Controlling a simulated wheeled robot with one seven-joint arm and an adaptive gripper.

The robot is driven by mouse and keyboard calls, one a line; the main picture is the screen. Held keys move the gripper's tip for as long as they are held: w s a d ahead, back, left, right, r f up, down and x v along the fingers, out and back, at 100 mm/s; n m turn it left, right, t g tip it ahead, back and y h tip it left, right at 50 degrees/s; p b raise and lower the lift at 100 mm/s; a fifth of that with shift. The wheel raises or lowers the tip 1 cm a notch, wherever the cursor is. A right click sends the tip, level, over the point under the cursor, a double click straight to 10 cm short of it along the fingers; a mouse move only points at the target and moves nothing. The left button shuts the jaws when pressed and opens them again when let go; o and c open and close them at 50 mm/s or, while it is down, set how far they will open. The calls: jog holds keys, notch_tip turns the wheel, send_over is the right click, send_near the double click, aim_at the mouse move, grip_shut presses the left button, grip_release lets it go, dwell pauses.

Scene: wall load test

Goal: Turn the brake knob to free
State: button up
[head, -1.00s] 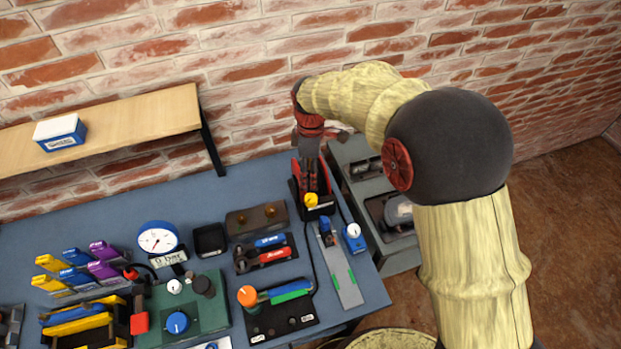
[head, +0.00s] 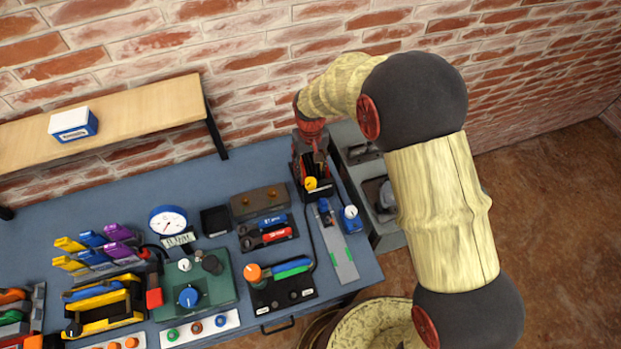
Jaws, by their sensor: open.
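My gripper (head: 318,155) points down at the far right part of the blue bench, over a black and red device (head: 298,181). It is open, though its fingers are small and partly blend with the device. A yellow knob (head: 311,183) sits on the front of that device, just below the gripper in the picture. A small blue box with a white round knob (head: 350,212) stands to its right front. No brake label is readable, so I cannot tell for certain which knob is the brake knob.
A grey track with green marks (head: 343,260) lies in front of the device. A black panel with an orange knob (head: 254,272), a green panel with a blue knob (head: 189,296) and a white gauge (head: 168,220) stand left. A wooden shelf (head: 150,112) is above. The brick wall is close behind.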

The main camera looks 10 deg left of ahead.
aim_at(311, 181)
jog(key=shift+f+m, duration=0.15)
jog(key=shift+m, duration=0.35)
notch_tip(311, 181, down, 8)
jog(key=shift+w+r, duration=0.1)
jog(key=shift+r, duration=0.15)
jog(key=shift+c, duration=0.6)
jog(key=c, duration=1)
